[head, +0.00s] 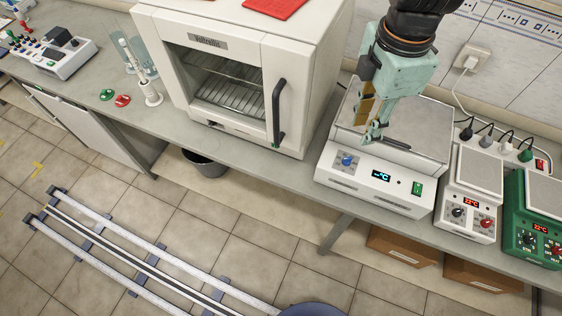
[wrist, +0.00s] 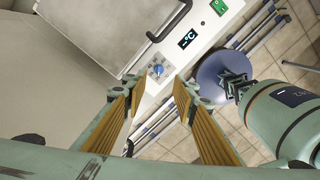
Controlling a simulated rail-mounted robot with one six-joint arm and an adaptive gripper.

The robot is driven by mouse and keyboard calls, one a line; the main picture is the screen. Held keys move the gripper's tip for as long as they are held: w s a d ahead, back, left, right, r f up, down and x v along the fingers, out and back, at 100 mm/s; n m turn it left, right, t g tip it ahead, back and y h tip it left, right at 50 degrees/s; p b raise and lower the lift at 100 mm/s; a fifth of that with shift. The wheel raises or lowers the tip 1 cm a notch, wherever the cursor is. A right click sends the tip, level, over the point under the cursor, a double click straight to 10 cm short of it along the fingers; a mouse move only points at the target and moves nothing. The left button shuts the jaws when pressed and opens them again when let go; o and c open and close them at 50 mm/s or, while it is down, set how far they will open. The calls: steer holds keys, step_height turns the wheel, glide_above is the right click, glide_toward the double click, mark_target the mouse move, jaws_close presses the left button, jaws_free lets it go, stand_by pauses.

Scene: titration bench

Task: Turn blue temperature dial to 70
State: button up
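The blue temperature dial (head: 347,160) is on the front panel of the white heating device (head: 375,187), left of its display (head: 381,176). The display shows dashes and °C, not a number. In the wrist view the dial (wrist: 157,70) lies ahead, roughly between the fingertips and a little beyond them. My gripper (head: 372,135) hangs above the device, near its front edge, up and right of the dial. In the wrist view my gripper (wrist: 162,88) has its two fingers spread apart with nothing between them. No contact with the dial shows.
A green switch (head: 417,188) sits right of the display. A white oven (head: 235,75) stands at left, its black handle (head: 279,112) facing the device. A white hotplate stirrer (head: 470,195) and a green one (head: 535,220) stand close at right. Floor rails (head: 140,255) run in front.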

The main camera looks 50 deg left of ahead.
mark_target(350, 158)
steer(key=shift+s+a+f, duration=0.1)
steer(key=shift+f, duration=3.3)
steer(key=shift+s+a+f, duration=0.1)
steer(key=shift+f, duration=3.3)
steer(key=shift+c, duration=0.9)
steer(key=c, duration=0.6)
steer(key=shift+c, duration=0.2)
